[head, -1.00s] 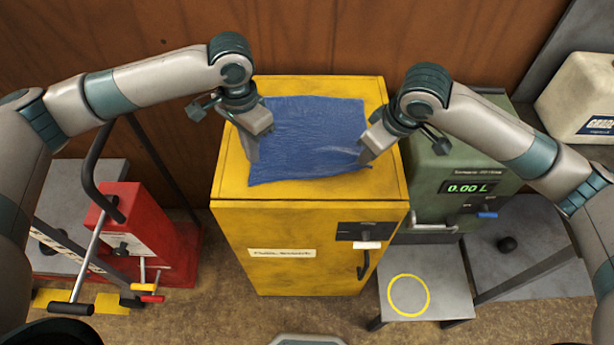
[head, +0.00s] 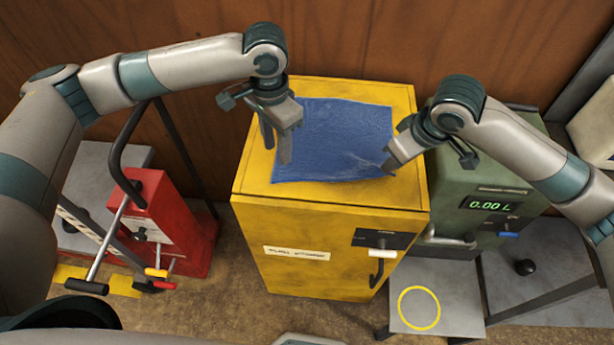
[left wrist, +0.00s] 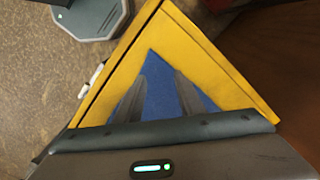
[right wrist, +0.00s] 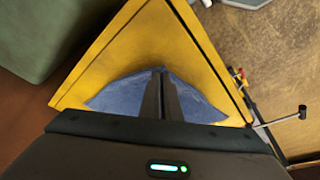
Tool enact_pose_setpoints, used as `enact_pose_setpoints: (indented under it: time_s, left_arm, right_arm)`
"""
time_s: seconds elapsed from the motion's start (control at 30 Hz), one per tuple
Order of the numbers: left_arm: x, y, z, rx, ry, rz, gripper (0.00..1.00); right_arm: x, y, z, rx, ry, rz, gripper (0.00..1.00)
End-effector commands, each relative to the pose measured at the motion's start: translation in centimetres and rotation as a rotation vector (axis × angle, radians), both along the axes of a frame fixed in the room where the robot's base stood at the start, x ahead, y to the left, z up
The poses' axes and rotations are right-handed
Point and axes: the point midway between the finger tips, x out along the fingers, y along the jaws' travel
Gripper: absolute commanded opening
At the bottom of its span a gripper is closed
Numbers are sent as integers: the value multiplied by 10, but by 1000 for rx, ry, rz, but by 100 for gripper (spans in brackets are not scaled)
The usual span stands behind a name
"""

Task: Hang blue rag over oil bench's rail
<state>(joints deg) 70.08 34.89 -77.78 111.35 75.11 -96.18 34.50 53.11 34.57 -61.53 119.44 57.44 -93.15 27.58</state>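The blue rag (head: 335,135) lies spread flat on top of the yellow cabinet (head: 330,240). My left gripper (head: 276,148) is open over the rag's left edge, with its two fingers apart; blue cloth shows between them in the left wrist view (left wrist: 160,95). My right gripper (head: 390,168) is at the rag's front right corner; its fingers are closed together, apparently on the cloth, which creases there. The oil bench (head: 480,195) is the green unit with a "0.00 L" display, right of the cabinet. A pale rail (head: 448,241) runs along its lower front.
A small grey stand with a yellow ring (head: 440,300) stands before the oil bench. A grey platform (head: 535,290) is at right. A red jack-like machine (head: 150,215) with levers is at left. A wooden wall (head: 360,40) closes the back.

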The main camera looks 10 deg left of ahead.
Motion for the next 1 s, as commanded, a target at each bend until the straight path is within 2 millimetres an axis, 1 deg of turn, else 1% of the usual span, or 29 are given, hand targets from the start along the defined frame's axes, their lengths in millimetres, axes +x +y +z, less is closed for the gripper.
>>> enact_pose_setpoints:
  time_s: [0.03, 0.13, 0.2, 0.3, 0.73, 0.87, 1.0]
  left_arm:
    - [0, -2, 11, -1, -6, 7, 35]
    - [-4, -5, 28, 1, -6, 27, 35]
    - [-7, -7, 35, 1, -3, 38, 35]
    - [-8, -7, 40, 2, -3, 46, 35]
    - [-9, -7, 37, 2, 0, 46, 35]
    - [-9, -7, 30, 4, 1, 46, 35]
    - [-9, -7, 18, 3, 0, 46, 35]
  right_arm:
    - [0, 0, 0, 0, 0, 0, 0]
    - [0, 0, 0, 0, 0, 0, 0]
    - [0, 0, 0, 0, 0, 0, 0]
    - [0, 0, 0, 0, 0, 0, 0]
    - [0, 0, 0, 0, 0, 0, 0]
    - [0, 0, 0, 0, 0, 0, 0]
    - [0, 0, 0, 0, 0, 0, 0]
